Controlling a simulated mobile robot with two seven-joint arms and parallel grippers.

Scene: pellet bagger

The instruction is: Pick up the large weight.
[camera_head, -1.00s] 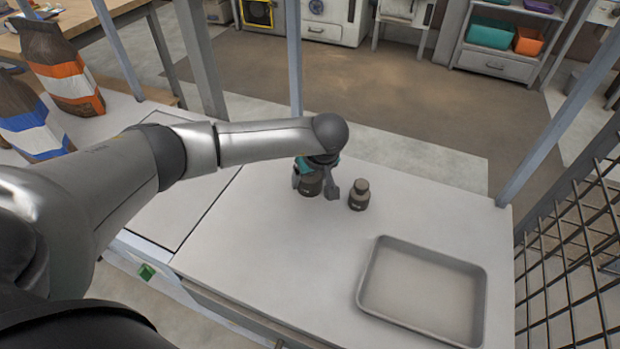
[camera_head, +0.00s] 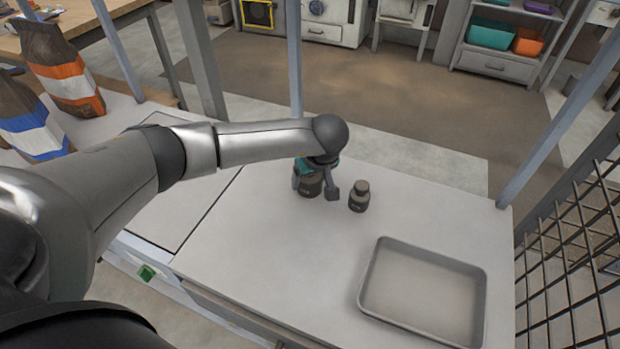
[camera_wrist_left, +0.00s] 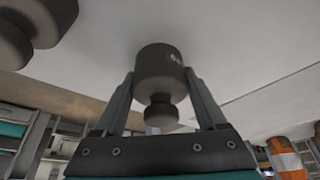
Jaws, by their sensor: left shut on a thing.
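The large weight (camera_head: 309,187) is a dark cylinder on the white tabletop (camera_head: 262,255), partly hidden by my left gripper (camera_head: 316,187). In the left wrist view, the large weight (camera_wrist_left: 161,76) with its narrower knob sits between the two fingers of my left gripper (camera_wrist_left: 161,88). The fingers are shut on it. Whether its base touches the table is hard to tell. A smaller dark weight (camera_head: 359,197) stands upright just right of the gripper, apart from it. It also shows at the upper left of the left wrist view (camera_wrist_left: 32,28). My right gripper is not in view.
A shallow grey tray (camera_head: 367,290) lies at the front right of the table. A wire mesh panel (camera_head: 570,255) and grey posts border the table. An orange-striped bag (camera_head: 68,82) and a blue-striped bag (camera_head: 35,130) stand at the left. The table between weights and tray is clear.

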